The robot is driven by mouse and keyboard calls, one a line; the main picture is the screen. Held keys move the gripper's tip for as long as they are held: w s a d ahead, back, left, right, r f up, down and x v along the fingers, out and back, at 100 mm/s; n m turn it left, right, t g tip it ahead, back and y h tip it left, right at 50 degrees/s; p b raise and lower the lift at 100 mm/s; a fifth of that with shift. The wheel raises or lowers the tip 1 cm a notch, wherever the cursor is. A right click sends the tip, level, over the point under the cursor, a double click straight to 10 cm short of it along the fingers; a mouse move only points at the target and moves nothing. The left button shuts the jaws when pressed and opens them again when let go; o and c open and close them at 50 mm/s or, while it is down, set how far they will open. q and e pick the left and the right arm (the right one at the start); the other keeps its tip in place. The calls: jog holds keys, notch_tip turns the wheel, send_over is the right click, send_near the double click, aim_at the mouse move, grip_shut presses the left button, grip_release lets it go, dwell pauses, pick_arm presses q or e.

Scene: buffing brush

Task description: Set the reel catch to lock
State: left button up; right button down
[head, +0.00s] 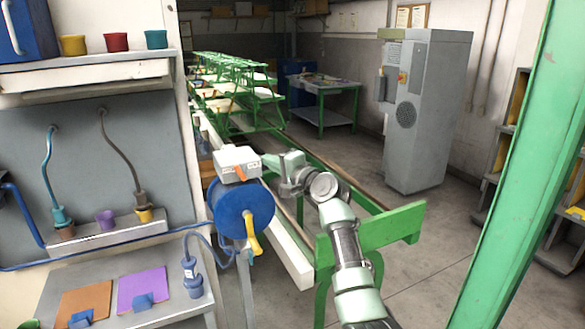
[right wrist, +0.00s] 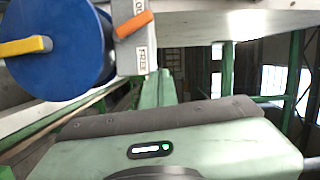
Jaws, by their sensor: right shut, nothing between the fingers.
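The reel catch is a pale grey box (head: 238,157) on top of the blue reel (head: 232,212), with an orange lever (head: 241,172) on its front. In the right wrist view the box (right wrist: 128,55) bears the word FREE. The orange lever (right wrist: 134,24) lies across the box just above that word; other lettering above it is only partly in view. My right gripper (head: 268,162) is shut and empty, close to the right side of the box. In the right wrist view its fingers (right wrist: 158,88) point toward the box's end; I cannot tell whether they touch it. My left gripper is out of view.
A yellow crank (head: 251,236) sticks out from the reel. A green-legged bench (head: 375,232) lies under my right arm. At left, a shelf (head: 85,82) holds cups, and a grey worktop (head: 190,308) holds coloured pads. A grey cabinet (head: 430,115) stands behind.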

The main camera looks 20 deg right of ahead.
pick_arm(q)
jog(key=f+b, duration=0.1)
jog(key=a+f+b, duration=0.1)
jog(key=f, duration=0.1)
pick_arm(e)
jog(key=s+r, duration=0.1)
jog(key=s, duration=0.7)
jog(key=shift+s+d, duration=0.2)
jog(key=shift+d, duration=0.2)
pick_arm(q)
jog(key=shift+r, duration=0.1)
pick_arm(e)
jog(key=shift+d, duration=0.15)
